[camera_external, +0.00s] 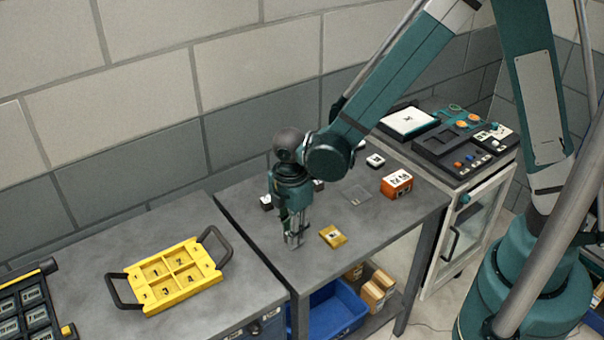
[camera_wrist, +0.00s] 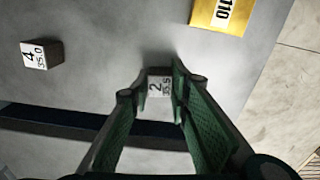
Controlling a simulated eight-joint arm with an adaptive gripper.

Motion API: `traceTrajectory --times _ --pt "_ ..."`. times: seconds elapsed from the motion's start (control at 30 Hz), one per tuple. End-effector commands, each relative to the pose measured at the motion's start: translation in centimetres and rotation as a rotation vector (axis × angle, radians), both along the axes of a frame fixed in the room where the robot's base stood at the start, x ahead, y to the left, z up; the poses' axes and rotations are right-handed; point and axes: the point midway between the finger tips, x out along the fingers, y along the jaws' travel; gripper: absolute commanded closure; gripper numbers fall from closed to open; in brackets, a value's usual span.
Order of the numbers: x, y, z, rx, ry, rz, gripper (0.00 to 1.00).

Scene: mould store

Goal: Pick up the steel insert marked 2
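The steel insert marked 2 (camera_wrist: 158,86), a small grey block with a white label reading 2 and 35.5, is between my fingertips in the wrist view. My gripper (camera_wrist: 160,78) has its two green-padded fingers drawn in against the insert's two sides, with no clear gap. In the external view my gripper (camera_external: 294,242) points straight down at the front part of the middle table (camera_external: 260,232). The insert is mostly hidden there by the fingers. I cannot tell whether it rests on the table or is slightly raised.
An insert marked 4 (camera_wrist: 42,56) stands apart to the left in the wrist view. A yellow block (camera_external: 333,236) lies right of my gripper, with an orange block (camera_external: 396,184) farther right. A yellow tray (camera_external: 213,263) with numbered compartments sits on the left table.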

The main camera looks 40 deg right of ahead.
Motion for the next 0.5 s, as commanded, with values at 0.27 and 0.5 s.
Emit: traceTrajectory --times 0.27,0.5 --pt "0.0 0.0 0.01 0.0 0.0 0.0 0.97" --pt "0.0 0.0 0.36 0.0 0.0 0.0 0.97"
